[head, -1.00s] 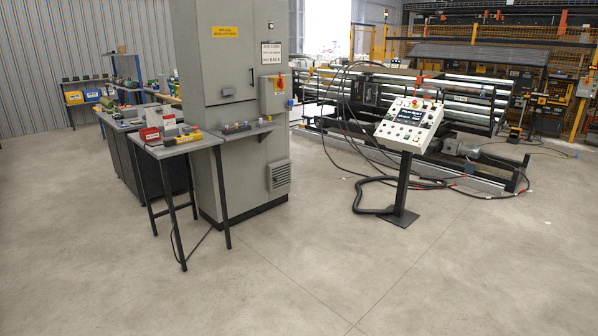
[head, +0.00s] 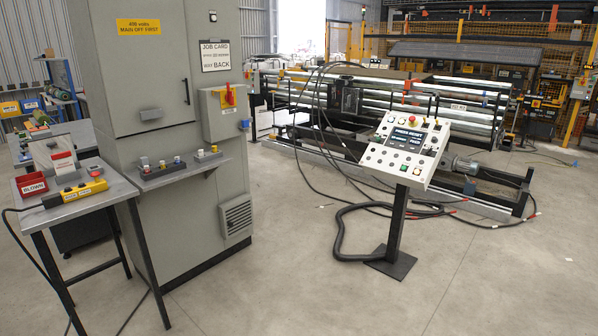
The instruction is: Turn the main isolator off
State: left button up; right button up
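The main isolator (head: 228,97) is a red handle on a yellow plate, on a grey box on the right side of the tall grey cabinet (head: 150,60). The handle looks upright, but it is too small to be sure of its setting. A yellow label on the cabinet door (head: 152,27) reads in part "main off first". Neither of my grippers is in the head view.
A small table (head: 90,197) with a red "blown" bin (head: 32,184) and a yellow pendant (head: 84,192) stands left of the cabinet. A shelf (head: 180,171) juts out below the isolator. A control console (head: 405,145) stands right, with cables on the floor. Front floor is clear.

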aim_at(229, 98)
jog(key=i+u, duration=0.2)
jog(key=i, duration=0.25)
jog(key=i+l+u, duration=0.15)
jog(key=i, duration=0.35)
jog(key=i+l+u, duration=0.2)
jog(key=i, duration=0.25)
jog(key=i+l+u, duration=0.2)
jog(key=i, duration=0.25)
jog(key=l, duration=0.1)
